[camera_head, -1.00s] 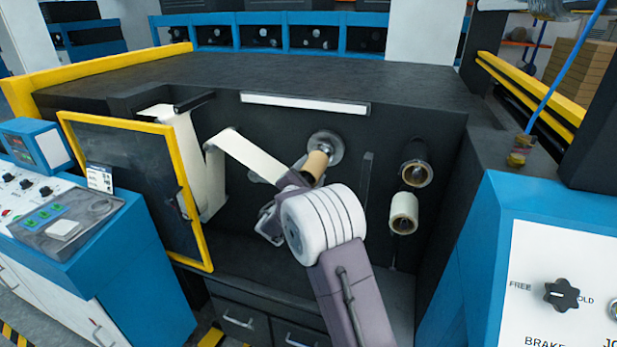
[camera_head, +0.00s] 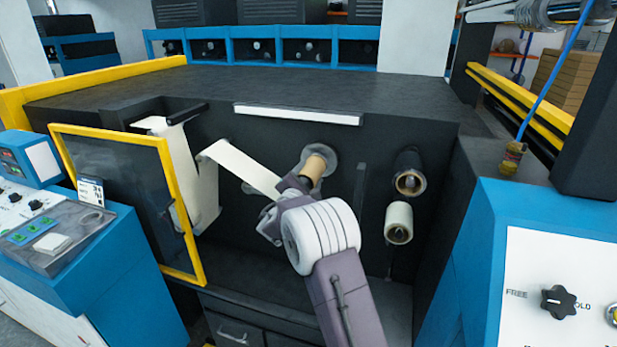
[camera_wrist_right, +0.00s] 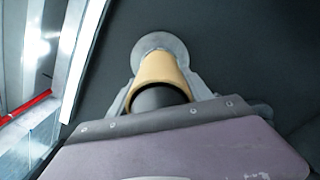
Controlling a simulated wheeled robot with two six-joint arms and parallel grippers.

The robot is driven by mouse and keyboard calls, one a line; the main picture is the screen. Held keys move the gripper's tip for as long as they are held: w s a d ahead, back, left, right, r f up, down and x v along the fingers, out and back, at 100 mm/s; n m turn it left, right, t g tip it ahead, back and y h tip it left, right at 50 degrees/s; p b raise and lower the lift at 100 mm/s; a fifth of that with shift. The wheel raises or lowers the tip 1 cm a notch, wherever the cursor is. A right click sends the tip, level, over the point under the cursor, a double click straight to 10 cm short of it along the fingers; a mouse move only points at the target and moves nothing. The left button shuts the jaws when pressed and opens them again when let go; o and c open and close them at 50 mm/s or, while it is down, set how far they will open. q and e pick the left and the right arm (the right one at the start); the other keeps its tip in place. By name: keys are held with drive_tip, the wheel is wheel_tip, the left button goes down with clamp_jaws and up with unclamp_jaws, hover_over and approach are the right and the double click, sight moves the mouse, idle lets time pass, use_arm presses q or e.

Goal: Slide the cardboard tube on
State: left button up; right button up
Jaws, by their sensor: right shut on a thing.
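The cardboard tube (camera_head: 313,167) is a short tan cylinder in front of a round metal flange (camera_head: 330,158) on the dark machine wall. In the right wrist view the tube (camera_wrist_right: 158,70) points away from me, its open near end dark inside, and its far end meets or overlaps the pale round flange (camera_wrist_right: 160,48). My right gripper (camera_head: 300,181) is at the tube; in the wrist view its fingers (camera_wrist_right: 160,95) lie on both sides of it, shut on it. Whether the tube touches the flange face, I cannot tell. My left gripper is not in view.
A pale web strip (camera_head: 243,168) runs down to the left of my right gripper. Two rolls on spindles, an upper (camera_head: 409,181) and a lower (camera_head: 398,223), stick out at right. A yellow-framed door (camera_head: 185,220) stands open at left. Cabinets flank the bay.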

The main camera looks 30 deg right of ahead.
drive_tip(key=o, duration=1.4)
drive_tip(key=shift+o, duration=0.2)
drive_tip(key=shift+s+a, duration=0.15)
drive_tip(key=shift+a, duration=0.05)
drive_tip(key=b+v, duration=0.2)
drive_tip(key=v, duration=0.6)
drive_tip(key=shift+s, duration=0.25)
drive_tip(key=shift+a, duration=0.2)
